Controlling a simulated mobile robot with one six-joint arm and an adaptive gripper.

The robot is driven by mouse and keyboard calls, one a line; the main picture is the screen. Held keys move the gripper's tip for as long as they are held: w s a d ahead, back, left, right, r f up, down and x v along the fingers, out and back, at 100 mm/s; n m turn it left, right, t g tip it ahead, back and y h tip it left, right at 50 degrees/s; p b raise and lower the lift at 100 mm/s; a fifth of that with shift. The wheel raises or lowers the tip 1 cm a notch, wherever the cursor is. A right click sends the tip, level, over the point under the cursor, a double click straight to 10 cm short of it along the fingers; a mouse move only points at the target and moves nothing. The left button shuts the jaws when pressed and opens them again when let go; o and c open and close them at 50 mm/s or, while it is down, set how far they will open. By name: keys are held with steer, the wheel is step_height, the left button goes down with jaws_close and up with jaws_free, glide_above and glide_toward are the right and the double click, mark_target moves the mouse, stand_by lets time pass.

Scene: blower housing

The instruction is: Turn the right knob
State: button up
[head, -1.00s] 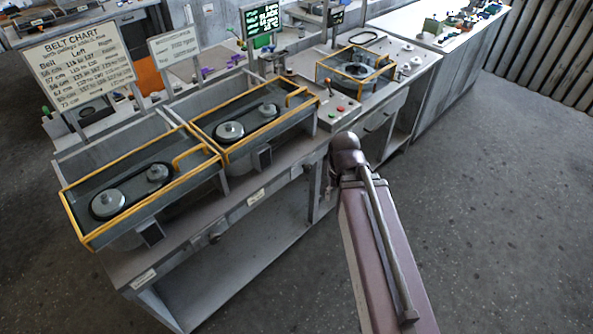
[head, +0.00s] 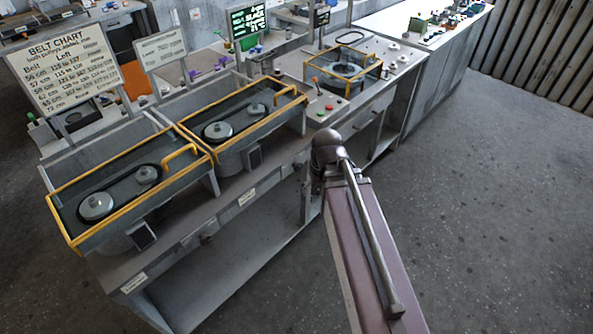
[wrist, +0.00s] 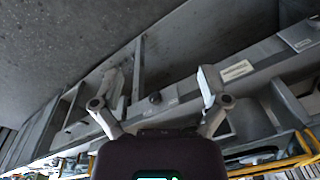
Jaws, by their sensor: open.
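A dark round knob (wrist: 154,98) sits on the front rail of the bench in the wrist view. It lies between my spread fingertips in the picture. In the head view one dark knob (head: 207,239) is on the bench front below the belt housings, and another (head: 299,167) is further right, beside my arm. The wrist knob looks like this right one, though I cannot be sure. My gripper (wrist: 159,88) is open and empty, with one finger on each side of the knob in the picture. The distance to it is unclear. My arm hides the gripper in the head view.
Two yellow-railed belt housings (head: 130,190) (head: 235,120) stand on the bench (head: 172,255). A panel with red and green buttons (head: 327,106) and a smaller yellow-framed unit (head: 346,70) stand further right. The floor (head: 480,200) at the right is clear.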

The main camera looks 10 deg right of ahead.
steer(key=w+d+f+n+t+y+b, duration=0.25)
steer(key=w+f+b, duration=0.35)
steer(key=w, duration=0.3)
steer(key=n+t+y+b, duration=0.3)
steer(key=b, duration=0.4)
glide_toward(300, 167)
step_height(300, 167, up, 2)
steer(key=s+d, duration=0.1)
steer(key=s, duration=0.2)
steer(key=shift+w+d+r+t, duration=0.25)
steer(key=shift+w, duration=0.2)
steer(key=shift+f, duration=0.1)
steer(key=b+x, duration=0.8)
steer(key=x, duration=0.3)
steer(key=shift+f, duration=0.1)
steer(key=shift+b+x, duration=0.85)
steer(key=shift+x, duration=0.4)
steer(key=shift+a, duration=0.1)
